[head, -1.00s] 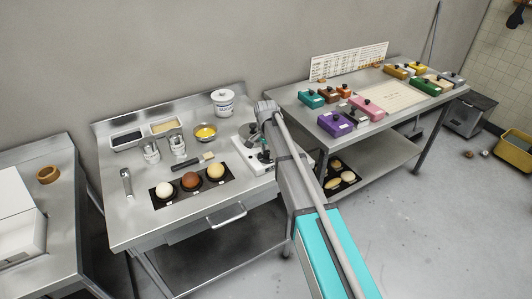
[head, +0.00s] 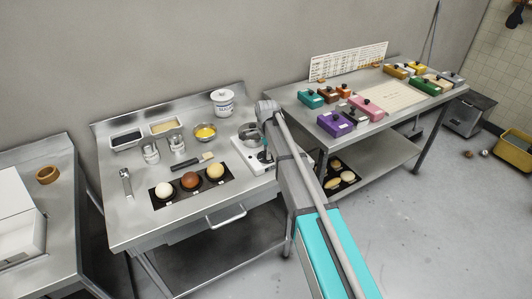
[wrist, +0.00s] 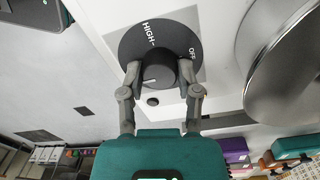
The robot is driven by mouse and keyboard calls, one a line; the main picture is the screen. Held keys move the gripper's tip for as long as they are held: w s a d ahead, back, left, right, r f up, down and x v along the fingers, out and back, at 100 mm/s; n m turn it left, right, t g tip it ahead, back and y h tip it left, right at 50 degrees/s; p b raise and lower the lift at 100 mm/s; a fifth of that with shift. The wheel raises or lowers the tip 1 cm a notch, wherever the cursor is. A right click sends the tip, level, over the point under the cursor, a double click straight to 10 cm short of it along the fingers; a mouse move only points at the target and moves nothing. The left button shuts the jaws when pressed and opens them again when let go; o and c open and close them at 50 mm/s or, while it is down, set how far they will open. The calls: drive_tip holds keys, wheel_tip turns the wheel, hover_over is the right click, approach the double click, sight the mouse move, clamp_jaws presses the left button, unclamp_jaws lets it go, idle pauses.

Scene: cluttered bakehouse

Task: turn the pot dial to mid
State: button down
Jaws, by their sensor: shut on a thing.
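A round black dial (wrist: 157,65) sits on the front of the white hot plate (head: 240,151). In the wrist view my gripper (wrist: 158,88) is shut on its knob, one finger on each side. The dial plate reads HIGH and OFF; other marks are hidden behind the knob and fingers. A white line on the knob points towards the left in the wrist view, away from OFF. The metal pot (head: 250,133) stands on the hot plate, and its side fills the right of the wrist view (wrist: 290,60). In the head view the dial is hidden by my arm.
Left of the hot plate are a bowl of yellow liquid (head: 205,132), a black tray (head: 172,201) with dough balls, and a brush (head: 206,158). Another table (head: 385,122) with coloured boxes is at the right.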

drive_tip(key=shift+s, duration=0.15)
drive_tip(key=shift+c, duration=1.5)
unclamp_jaws()
drive_tip(key=shift+r, duration=0.1)
drive_tip(key=shift+r, duration=0.1)
